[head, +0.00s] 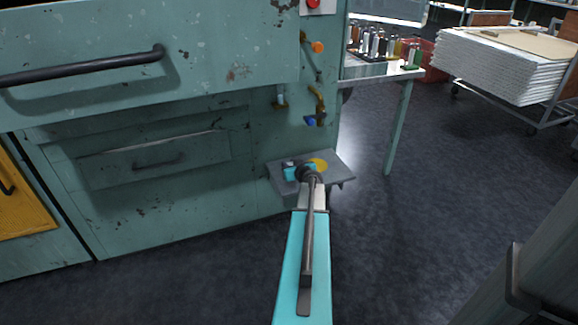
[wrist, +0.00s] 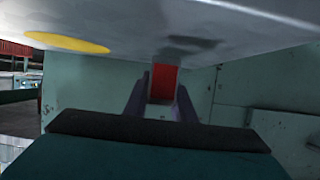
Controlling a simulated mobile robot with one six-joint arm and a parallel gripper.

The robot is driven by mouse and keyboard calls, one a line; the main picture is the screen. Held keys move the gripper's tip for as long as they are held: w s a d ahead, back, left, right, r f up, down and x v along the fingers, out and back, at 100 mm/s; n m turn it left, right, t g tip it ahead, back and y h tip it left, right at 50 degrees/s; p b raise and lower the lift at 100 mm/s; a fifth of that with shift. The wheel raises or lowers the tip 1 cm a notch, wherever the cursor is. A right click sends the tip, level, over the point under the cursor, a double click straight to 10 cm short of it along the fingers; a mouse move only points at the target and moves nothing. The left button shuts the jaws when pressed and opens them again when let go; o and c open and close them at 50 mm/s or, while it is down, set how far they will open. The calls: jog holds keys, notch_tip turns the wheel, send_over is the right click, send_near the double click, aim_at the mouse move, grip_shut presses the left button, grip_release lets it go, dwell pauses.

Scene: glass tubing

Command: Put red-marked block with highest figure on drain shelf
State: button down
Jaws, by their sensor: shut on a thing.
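My gripper (wrist: 162,92) is shut on a red-faced block (wrist: 163,83), which shows between its two fingers in the wrist view. No figure on the block can be read. A grey shelf (head: 342,172), which looks like the drain shelf, juts from the green machine in the head view. It fills the top of the wrist view (wrist: 140,25). In the head view my gripper (head: 304,170) is at this shelf, and my arm and gripper hide the block. The block's end is close to the shelf surface; I cannot tell whether they touch.
A yellow disc (head: 320,164) lies on the shelf's surface, and it shows at left in the wrist view (wrist: 68,43). Valves with orange (head: 318,47) and blue (head: 310,121) ends are above the shelf. A bench (head: 385,72) with several bottles stands right.

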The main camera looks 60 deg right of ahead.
jog(key=shift+f+b, duration=0.5)
jog(key=shift+b, duration=0.2)
dwell(0.4)
jog(key=c, duration=1.4)
grip_release()
jog(key=shift+s+a, duration=0.1)
jog(key=v, duration=1.3)
jog(key=shift+a+r+p, duration=0.15)
jog(key=shift+r+p, duration=0.05)
jog(key=shift+p, duration=0.25)
jog(key=shift+s, duration=0.1)
